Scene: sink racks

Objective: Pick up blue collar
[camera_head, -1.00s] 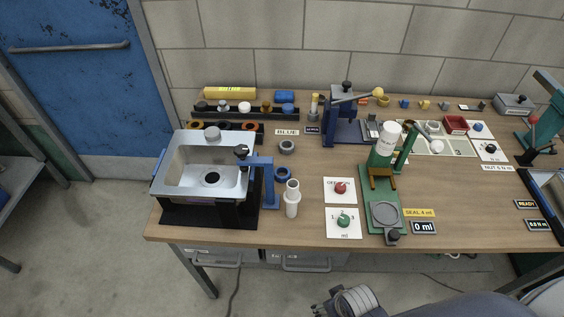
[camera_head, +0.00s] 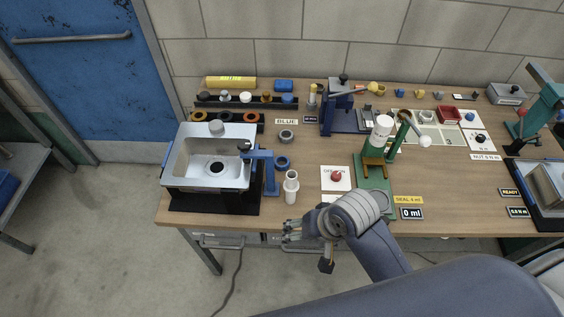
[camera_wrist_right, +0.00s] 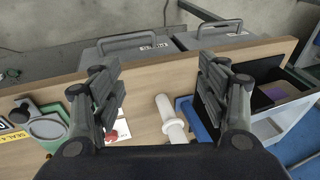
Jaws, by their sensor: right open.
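The blue collar (camera_head: 283,162) is a small blue ring lying on the wooden bench, just right of the blue clamp (camera_head: 262,165) on the sink and behind the white stepped cylinder (camera_head: 291,187). My right gripper (camera_head: 290,231) is in front of the bench's front edge, apart from the collar and nearer to me. In the right wrist view my right gripper (camera_wrist_right: 160,80) has its fingers wide apart with nothing between them. The white cylinder (camera_wrist_right: 170,118) shows beyond them; I cannot make out the collar there. My left gripper is not in view.
A metal sink (camera_head: 211,160) on a black base stands left of the collar. A grey ring (camera_head: 286,136) lies behind it by a BLUE label. A green press (camera_head: 376,165) and a red-knob card (camera_head: 336,178) are to the right. Bench between card and collar is clear.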

